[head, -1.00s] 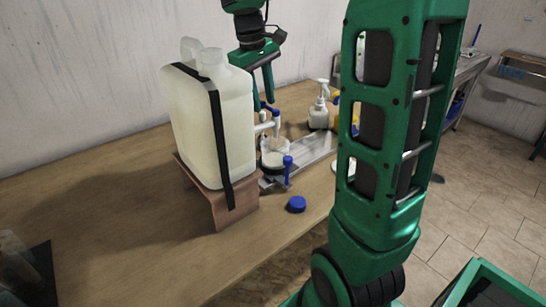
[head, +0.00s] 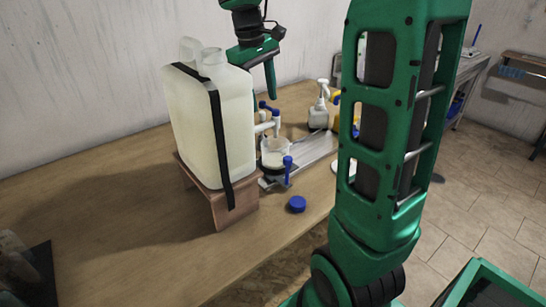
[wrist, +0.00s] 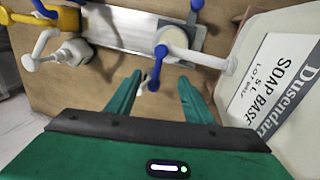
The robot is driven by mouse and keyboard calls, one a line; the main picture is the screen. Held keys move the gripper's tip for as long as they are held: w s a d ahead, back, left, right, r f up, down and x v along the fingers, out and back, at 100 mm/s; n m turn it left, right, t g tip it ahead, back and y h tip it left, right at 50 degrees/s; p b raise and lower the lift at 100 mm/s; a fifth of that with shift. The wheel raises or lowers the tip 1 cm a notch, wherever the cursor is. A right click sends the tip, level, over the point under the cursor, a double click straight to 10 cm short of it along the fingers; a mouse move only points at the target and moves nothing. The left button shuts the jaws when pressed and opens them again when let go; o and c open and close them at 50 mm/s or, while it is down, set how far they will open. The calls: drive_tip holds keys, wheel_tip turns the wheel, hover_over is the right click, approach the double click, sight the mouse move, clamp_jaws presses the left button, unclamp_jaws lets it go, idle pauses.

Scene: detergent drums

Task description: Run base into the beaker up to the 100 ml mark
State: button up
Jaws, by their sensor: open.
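A white drum (head: 215,125) of soap base stands on a wooden stand (head: 233,207); its label (wrist: 275,80) shows in the wrist view. A white tap (head: 266,127) with a blue lever (head: 276,114) comes out of its side. The wrist view shows the tap (wrist: 212,61) and lever (wrist: 157,66). A clear beaker (head: 275,148) with whitish contents stands below the tap; its marks are too small to read. My gripper (wrist: 158,97) is open and empty. In the head view, it is above and behind the tap, with one finger clearly visible.
A metal plate (head: 313,152) lies by the beaker, with a blue-topped post (head: 287,165). A blue cap (head: 296,204) lies in front.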

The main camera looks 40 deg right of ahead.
drive_tip(key=shift+s+a+r, duration=0.1)
drive_tip(key=shift+a+r, duration=0.15)
drive_tip(key=shift+r, duration=0.65)
drive_tip(key=shift+a+r, duration=0.25)
drive_tip(key=shift+r, duration=0.6)
drive_tip(key=shift+r, duration=0.1)
wheel_tip(320, 180, up, 7)
drive_tip(key=a, duration=0.1)
drive_tip(key=shift+a, duration=0.2)
